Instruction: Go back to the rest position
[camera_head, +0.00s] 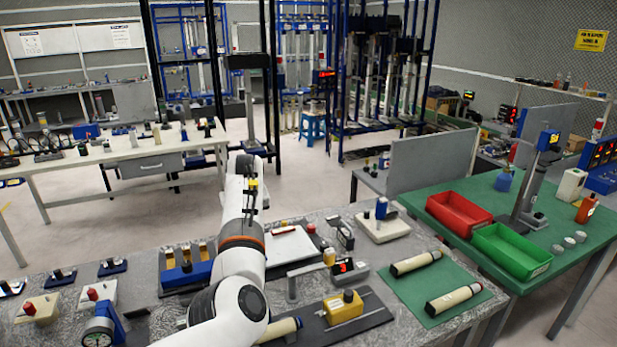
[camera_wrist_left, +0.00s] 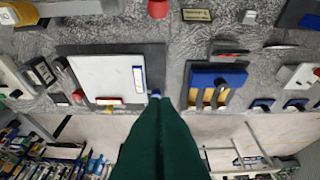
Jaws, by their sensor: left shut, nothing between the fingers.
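My left arm reaches up from the bottom of the head view, over the grey bench (camera_head: 310,215). The dark part near its far end (camera_head: 252,203) is small, and its fingertips are hard to make out there. In the left wrist view my left gripper (camera_wrist_left: 157,97) shows as a dark green tapering shape with its tips together, shut and empty. It points between a white plate (camera_wrist_left: 105,78) on a dark mat and a blue holder (camera_wrist_left: 217,70) with yellow pieces. My right gripper is in neither view.
Beside my arm are the blue holder (camera_head: 187,277) and the white plate (camera_head: 290,247). To the right are a yellow box (camera_head: 343,308) and a green mat (camera_head: 408,288) with two cylinders. A red bin (camera_head: 459,214) and a green bin (camera_head: 511,252) stand on the green table.

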